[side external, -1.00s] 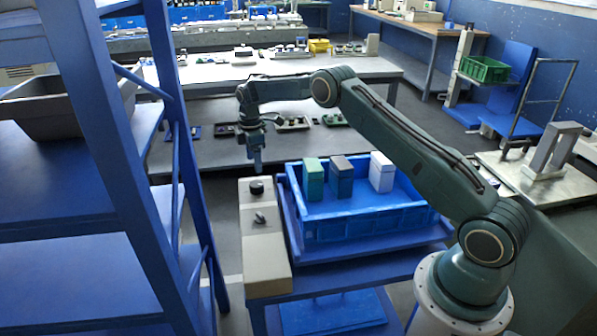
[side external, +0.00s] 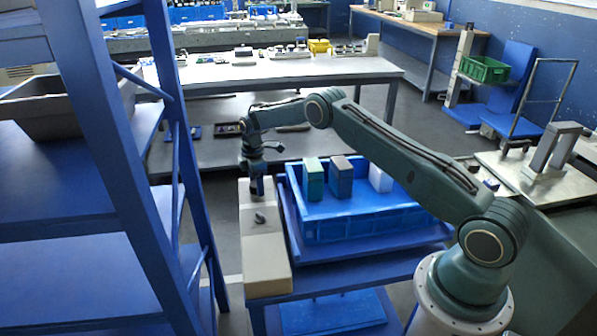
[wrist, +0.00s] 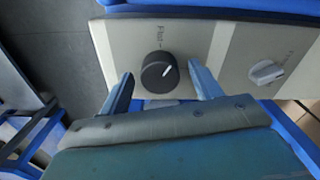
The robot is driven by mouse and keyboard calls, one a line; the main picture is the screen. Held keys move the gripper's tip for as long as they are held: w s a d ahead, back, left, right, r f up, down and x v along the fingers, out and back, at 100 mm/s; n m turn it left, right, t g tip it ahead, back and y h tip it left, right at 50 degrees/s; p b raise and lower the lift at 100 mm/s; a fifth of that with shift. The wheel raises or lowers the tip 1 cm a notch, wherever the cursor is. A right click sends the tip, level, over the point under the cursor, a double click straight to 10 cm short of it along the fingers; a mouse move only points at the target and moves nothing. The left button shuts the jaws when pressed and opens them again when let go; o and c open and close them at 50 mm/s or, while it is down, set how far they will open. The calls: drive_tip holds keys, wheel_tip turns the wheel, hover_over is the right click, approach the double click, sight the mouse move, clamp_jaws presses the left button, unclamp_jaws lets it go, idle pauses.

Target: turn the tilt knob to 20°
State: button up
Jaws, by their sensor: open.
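A round black knob (wrist: 160,72) with a white pointer line sits on a pale control panel (wrist: 118,45). The pointer slants up and to the right in the wrist view. Small lettering beside the knob is hard to read. My gripper (wrist: 160,76) is open, with one finger on each side of the knob and gaps between. In the side view my gripper (side external: 257,192) points down at the far end of the panel (side external: 264,277) and hides the black knob. I cannot tell the fingertips' exact height against the knob.
A grey lever-like knob (wrist: 267,71) is on the neighbouring panel section; it also shows in the side view (side external: 259,218). A blue crate (side external: 350,228) with several upright boxes stands right beside the panel. A blue shelf rack (side external: 150,200) stands to the left.

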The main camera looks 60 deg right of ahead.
drive_tip(key=c, duration=1)
